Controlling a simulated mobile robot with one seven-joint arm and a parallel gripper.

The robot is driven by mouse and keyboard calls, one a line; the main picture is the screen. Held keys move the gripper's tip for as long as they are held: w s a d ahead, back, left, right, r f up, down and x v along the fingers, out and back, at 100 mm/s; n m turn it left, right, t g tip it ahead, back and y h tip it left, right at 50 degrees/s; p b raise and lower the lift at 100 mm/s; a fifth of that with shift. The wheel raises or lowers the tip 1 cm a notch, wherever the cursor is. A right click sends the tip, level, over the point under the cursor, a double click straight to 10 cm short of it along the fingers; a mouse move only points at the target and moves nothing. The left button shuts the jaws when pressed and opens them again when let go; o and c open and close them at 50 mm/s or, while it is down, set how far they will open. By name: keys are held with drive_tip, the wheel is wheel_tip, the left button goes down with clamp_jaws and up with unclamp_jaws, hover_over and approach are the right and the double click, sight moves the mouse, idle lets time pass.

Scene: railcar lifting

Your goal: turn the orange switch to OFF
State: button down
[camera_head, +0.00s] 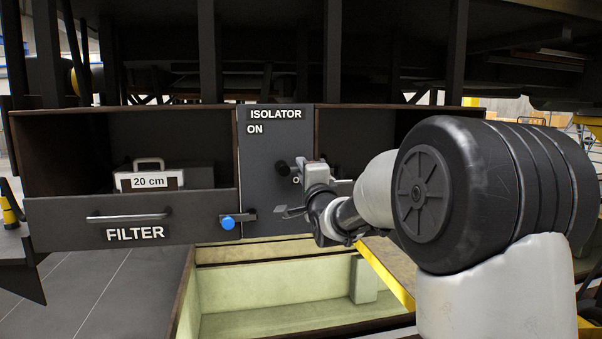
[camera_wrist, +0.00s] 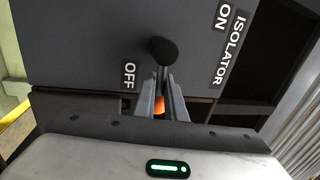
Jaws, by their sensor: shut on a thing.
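The isolator panel (camera_head: 258,185) is a dark grey plate with ISOLATOR and ON lettered at its top in the head view. In the wrist view its face (camera_wrist: 90,45) also carries OFF, and the lettering appears turned sideways. A patch of the orange switch (camera_wrist: 160,104) shows between my gripper's fingers (camera_wrist: 162,88), which are shut on it. A black rounded knob (camera_wrist: 162,50) stands just beyond the fingertips; it also shows in the head view (camera_head: 281,167). In the head view my gripper (camera_head: 298,176) hides the orange part and the OFF lettering. The switch's exact angle cannot be told.
Left of the panel is a drawer marked FILTER (camera_head: 130,218), with a blue knob (camera_head: 228,222) at its right end. A block marked 20 cm (camera_head: 150,180) sits behind its front. A pale open bin (camera_head: 275,300) lies below. Dark posts and beams stand above.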

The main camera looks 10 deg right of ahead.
drive_tip(key=shift+d+r+m+h, duration=0.1)
drive_tip(key=shift+d+m+h, duration=0.35)
drive_tip(key=shift+d, duration=0.2)
drive_tip(key=c, duration=1.8)
unclamp_jaws()
drive_tip(key=shift+d, duration=0.2)
drive_tip(key=shift+s+a+f, duration=0.1)
drive_tip(key=shift+a+f, duration=0.15)
drive_tip(key=shift+a, duration=0.05)
drive_tip(key=s+f, duration=0.1)
drive_tip(key=s, duration=0.4)
drive_tip(key=s+f, duration=0.1)
drive_tip(key=s, duration=0.5)
drive_tip(key=s+f, duration=0.1)
drive_tip(key=s, duration=0.5)
drive_tip(key=shift+a+f, duration=0.1)
